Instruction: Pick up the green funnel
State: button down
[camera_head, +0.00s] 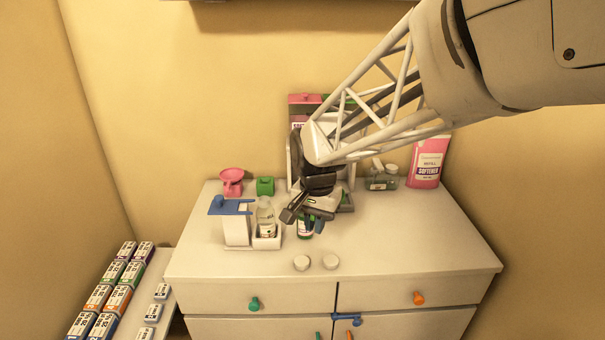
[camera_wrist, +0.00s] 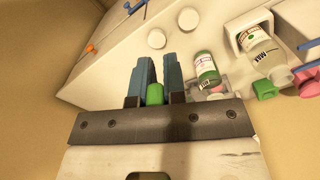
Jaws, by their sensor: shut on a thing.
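A green piece (camera_wrist: 155,94), which looks like part of the green funnel, sits between the two blue fingers of my gripper (camera_wrist: 157,66) in the wrist view. Its full shape is hidden by the gripper. In the head view my gripper (camera_head: 305,209) is tilted over the middle of the dresser top, and a little green shows beside its fingers. My gripper is shut on the green piece. I cannot tell from these views whether it touches the dresser top.
A green-labelled bottle (camera_head: 305,229) stands just below my gripper. Two white round caps (camera_head: 302,263) lie in front. A blue-topped white dispenser (camera_head: 235,226), clear bottle (camera_head: 266,219), pink funnel-like item (camera_head: 231,178) and green block (camera_head: 265,186) stand left. A pink softener jug (camera_head: 428,163) stands right.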

jog(key=shift+s+d, duration=0.15)
jog(key=shift+s, duration=0.5)
jog(key=shift+r, duration=0.1)
jog(key=w+a+f, duration=0.1)
jog(key=w+a, duration=0.5)
jog(key=w, duration=0.6)
jog(key=w+a+f, duration=0.2)
jog(key=w+a, duration=0.4)
jog(key=w, duration=0.7)
jog(key=w+a+f, duration=0.2)
jog(key=w+a, duration=0.4)
jog(key=w, duration=0.6)
jog(key=shift+w+n, duration=0.3)
jog(key=shift+f, duration=0.4)
jog(key=shift+f, duration=4.85)
jog(key=shift+f, duration=0.1)
